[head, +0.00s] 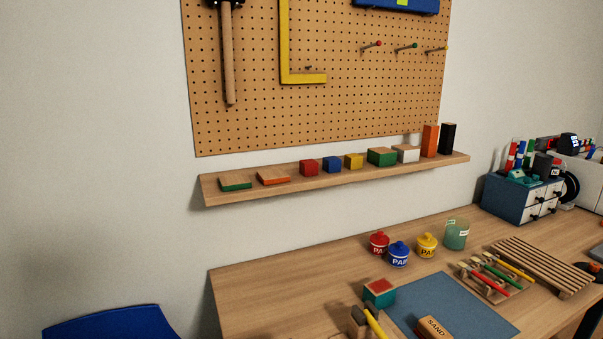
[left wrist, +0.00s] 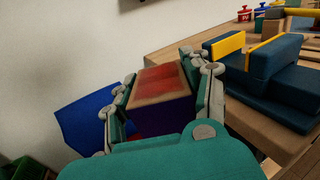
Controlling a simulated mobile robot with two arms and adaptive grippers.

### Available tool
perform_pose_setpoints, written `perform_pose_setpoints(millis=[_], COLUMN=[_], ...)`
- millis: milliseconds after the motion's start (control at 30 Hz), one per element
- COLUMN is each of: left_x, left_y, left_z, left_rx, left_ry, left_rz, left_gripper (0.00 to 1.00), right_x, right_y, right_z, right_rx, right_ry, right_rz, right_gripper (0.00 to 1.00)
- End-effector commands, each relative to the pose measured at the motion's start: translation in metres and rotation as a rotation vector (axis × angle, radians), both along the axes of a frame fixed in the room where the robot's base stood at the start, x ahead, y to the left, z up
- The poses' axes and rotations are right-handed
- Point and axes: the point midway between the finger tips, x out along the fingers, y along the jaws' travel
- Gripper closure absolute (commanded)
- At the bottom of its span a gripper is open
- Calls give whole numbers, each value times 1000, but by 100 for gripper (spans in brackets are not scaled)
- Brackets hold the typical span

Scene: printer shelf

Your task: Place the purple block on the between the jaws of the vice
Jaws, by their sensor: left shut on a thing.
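The purple block (left wrist: 160,118) has a reddish top face with wooden edges and a dark purple side. In the left wrist view it sits between the fingers of my left gripper (left wrist: 159,68), which is shut on it. The vice (left wrist: 284,75) is to the right in that view, blue with two yellow jaw faces. Its jaws stand apart with a gap between them. The block is to the left of the vice and apart from it. My right gripper is in neither view, and the head view shows neither gripper.
A wooden workbench (head: 290,290) holds paint pots (head: 399,254), a teal block with a red top (head: 379,292), a blue mat (head: 455,302) and a slatted rack (head: 541,265). A wall shelf (head: 330,178) carries several blocks. A blue chair (head: 112,324) stands left of the bench.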

Motion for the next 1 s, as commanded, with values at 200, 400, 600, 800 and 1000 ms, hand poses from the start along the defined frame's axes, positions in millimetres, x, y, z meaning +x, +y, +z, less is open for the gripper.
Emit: perform_pose_setpoints(millis=[200, 400, 600, 800, 1000], left_x=[-3, -1, 1, -1, -4], left_y=[-13, -32, -34, -10, 4], left_z=[1, 6, 10, 2, -19], left_rx=[-6, -8, -7, -2, 1], left_ry=[1, 3, 8, 8, 0], left_rz=[-6, -36, -33, 8, 23], left_gripper=[88, 88, 88, 88, 88], right_x=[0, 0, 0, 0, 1], right_y=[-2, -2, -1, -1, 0], right_z=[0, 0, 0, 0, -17], right_rx=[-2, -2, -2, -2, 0], right_ry=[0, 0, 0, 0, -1], right_rz=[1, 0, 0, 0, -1], right_gripper=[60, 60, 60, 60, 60])
